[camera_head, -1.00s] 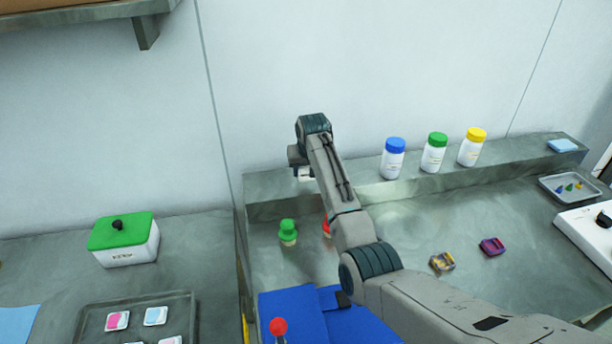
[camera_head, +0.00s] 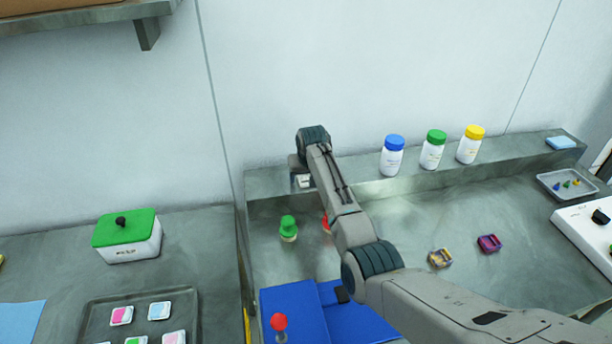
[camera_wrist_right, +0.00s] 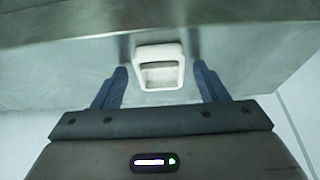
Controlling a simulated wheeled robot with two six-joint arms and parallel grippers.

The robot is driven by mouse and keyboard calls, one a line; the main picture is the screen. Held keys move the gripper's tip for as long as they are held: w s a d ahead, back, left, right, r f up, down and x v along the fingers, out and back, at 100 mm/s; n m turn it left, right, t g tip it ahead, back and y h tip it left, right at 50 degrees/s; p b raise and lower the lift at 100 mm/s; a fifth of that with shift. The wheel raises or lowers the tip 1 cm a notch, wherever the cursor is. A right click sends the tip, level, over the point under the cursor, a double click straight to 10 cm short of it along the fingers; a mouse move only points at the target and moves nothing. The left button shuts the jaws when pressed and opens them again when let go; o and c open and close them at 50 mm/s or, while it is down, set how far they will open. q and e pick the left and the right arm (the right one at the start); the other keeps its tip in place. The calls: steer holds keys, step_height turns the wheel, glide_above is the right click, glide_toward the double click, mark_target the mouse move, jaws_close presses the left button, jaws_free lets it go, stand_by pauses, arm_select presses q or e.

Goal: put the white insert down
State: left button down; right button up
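The white insert (camera_wrist_right: 160,72) is a small, squarish frame with a dark opening. In the right wrist view it lies between the two blue-grey fingers of my right gripper (camera_wrist_right: 159,84), with a visible gap on each side, so the fingers are open. In the head view a bit of the insert (camera_head: 303,181) shows under my right gripper (camera_head: 299,172), in front of the raised ledge at the back. My arm hides part of this area, and I cannot tell exactly what the insert rests on. My left gripper is not in view.
A raised steel ledge (camera_head: 440,176) carries bottles with blue (camera_head: 392,158), green (camera_head: 433,152) and yellow (camera_head: 469,147) lids. A green-capped piece (camera_head: 288,229) stands left of my arm, and a red one (camera_head: 326,224) is partly hidden. A blue mat (camera_head: 294,304) lies in front.

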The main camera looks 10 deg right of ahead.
steer(key=b+v, duration=0.3)
steer(key=v, duration=0.9)
steer(key=shift+r, duration=0.1)
